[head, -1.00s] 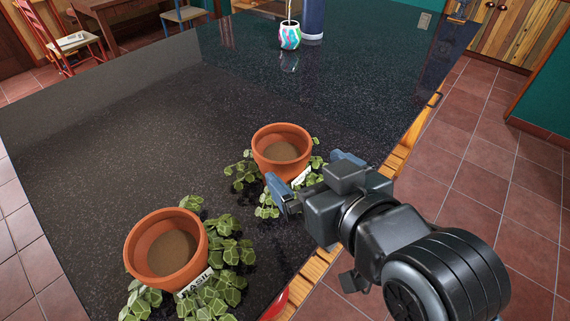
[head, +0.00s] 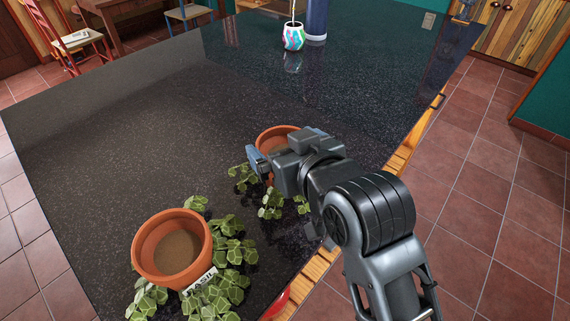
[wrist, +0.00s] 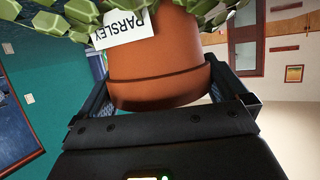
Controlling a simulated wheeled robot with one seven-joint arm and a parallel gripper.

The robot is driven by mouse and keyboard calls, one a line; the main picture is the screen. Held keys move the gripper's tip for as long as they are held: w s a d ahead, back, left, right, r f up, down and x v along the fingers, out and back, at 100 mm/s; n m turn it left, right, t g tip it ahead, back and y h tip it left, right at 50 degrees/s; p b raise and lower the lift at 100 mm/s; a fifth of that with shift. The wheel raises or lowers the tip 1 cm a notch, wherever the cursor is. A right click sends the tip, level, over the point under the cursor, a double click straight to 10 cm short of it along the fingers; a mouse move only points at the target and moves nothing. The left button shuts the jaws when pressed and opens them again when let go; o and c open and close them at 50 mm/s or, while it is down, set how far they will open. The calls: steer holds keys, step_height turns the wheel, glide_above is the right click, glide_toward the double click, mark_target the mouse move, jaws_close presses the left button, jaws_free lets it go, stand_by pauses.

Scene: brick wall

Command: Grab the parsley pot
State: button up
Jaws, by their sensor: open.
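The parsley pot (head: 272,134) is a terracotta pot on the dark countertop, with green leaves around its base. My gripper covers much of it in the head view. The wrist view shows the pot (wrist: 160,75) upside down in the picture, with its white PARSLEY label (wrist: 126,30) and its rim towards the palm. My gripper (head: 283,152) is open, with one finger on each side of the pot in the wrist view (wrist: 168,95). I cannot tell whether either finger touches it.
A second terracotta pot (head: 172,250), with a label that reads BASIL, stands at the front left with leaves beside it. A small colourful pot (head: 293,37) and a blue cylinder (head: 316,20) stand at the back. The counter (head: 130,130) left of the pots is clear.

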steer(key=shift+c, duration=0.4)
steer(key=c, duration=1.5)
steer(key=shift+r, duration=0.15)
steer(key=shift+c, duration=0.4)
steer(key=shift+r, duration=0.1)
